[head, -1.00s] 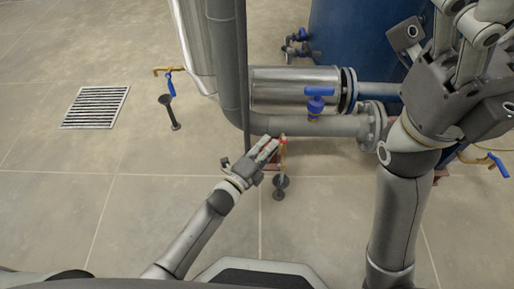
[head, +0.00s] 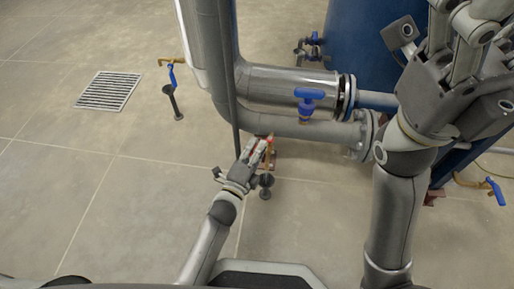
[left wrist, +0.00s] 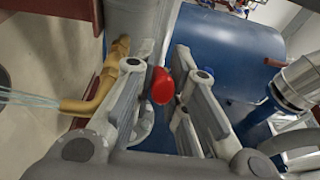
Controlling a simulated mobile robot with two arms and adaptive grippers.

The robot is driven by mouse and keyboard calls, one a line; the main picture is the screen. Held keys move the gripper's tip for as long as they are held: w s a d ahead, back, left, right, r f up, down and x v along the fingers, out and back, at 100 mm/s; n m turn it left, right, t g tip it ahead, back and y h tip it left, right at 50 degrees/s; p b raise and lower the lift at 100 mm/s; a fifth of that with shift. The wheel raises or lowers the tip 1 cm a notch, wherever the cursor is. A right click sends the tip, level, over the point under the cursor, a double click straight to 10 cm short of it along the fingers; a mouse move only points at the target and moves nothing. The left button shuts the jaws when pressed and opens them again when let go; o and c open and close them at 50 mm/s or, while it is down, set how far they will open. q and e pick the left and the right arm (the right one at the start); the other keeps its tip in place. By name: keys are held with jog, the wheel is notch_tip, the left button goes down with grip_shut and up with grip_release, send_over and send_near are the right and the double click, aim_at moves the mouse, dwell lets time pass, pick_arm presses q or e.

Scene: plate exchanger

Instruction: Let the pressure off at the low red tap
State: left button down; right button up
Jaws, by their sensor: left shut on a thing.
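The low red tap (head: 268,138) is by the foot of the grey pipe, mostly hidden by my left gripper (head: 261,147). In the left wrist view its red handle (left wrist: 162,86) sits between the fingers of my left gripper (left wrist: 166,82), which is shut on it. The tap's brass body (left wrist: 103,88) is left of the fingers, and a clear stream of water (left wrist: 30,98) comes from its spout. A dark drain funnel (head: 266,180) stands below the tap. My right gripper (head: 452,45) is raised at the upper right, its fingertips cut off by the frame edge.
A blue-handled valve (head: 309,96) sits on the grey pipe (head: 300,125) just above. Blue-handled brass taps stand at the left (head: 171,73) and right (head: 490,187). A blue tank (head: 355,45) is behind. The floor at the left is clear around a grate (head: 108,91).

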pick_arm(q)
jog(key=shift+f, duration=0.1)
jog(key=c, duration=1.4)
grip_release()
jog(key=shift+c, duration=0.2)
